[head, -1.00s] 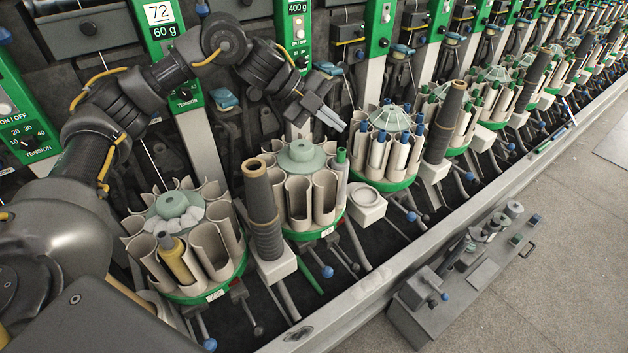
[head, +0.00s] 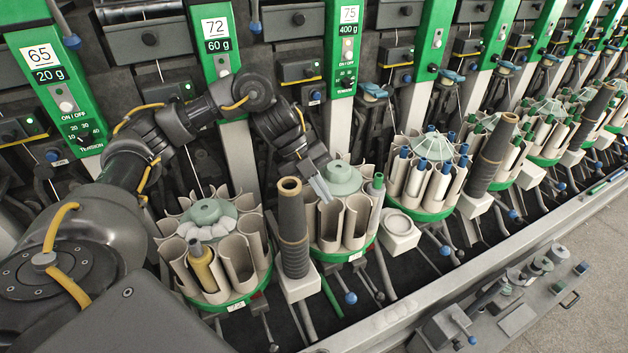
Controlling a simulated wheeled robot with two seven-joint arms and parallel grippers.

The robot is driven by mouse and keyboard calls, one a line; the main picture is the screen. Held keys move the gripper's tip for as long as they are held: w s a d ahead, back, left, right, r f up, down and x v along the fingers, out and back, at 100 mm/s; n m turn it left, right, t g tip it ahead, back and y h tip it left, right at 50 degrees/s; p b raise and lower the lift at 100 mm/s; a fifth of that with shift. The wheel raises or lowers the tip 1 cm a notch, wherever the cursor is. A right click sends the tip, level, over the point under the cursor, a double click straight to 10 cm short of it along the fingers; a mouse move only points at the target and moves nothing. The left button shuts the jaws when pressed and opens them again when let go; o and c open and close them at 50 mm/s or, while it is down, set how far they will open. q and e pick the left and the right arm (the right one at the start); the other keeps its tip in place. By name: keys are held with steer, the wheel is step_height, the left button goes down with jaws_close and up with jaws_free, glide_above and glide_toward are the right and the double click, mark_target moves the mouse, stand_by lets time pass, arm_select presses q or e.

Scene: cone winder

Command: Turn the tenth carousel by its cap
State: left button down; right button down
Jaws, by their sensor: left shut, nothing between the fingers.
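The nearest carousel (head: 238,258) has beige cup-like pockets, a green base ring and a pale green cap (head: 207,211); a tan tube (head: 203,265) stands in one pocket. The second carousel (head: 358,218) is similar, with its own pale green cap (head: 342,178) and a green-tipped tube (head: 376,184) at its right. I cannot read which carousel is the tenth. My left gripper (head: 324,196) is shut and empty, pointing down, just left of the second cap in the picture. It overlaps the rear left pockets; I cannot tell whether it touches anything. My right gripper is out of view.
A tall dark cone (head: 292,235) stands between the two carousels, close to my gripper. Green posts with signs rise behind. A third carousel (head: 428,175) holds blue-tipped tubes. A grey rail (head: 400,315) runs along the front, with a toolbox-like tray (head: 517,320) and open floor beyond.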

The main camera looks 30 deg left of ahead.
mark_target(333, 208)
arm_select(q)
steer(key=shift+x, duration=2.45)
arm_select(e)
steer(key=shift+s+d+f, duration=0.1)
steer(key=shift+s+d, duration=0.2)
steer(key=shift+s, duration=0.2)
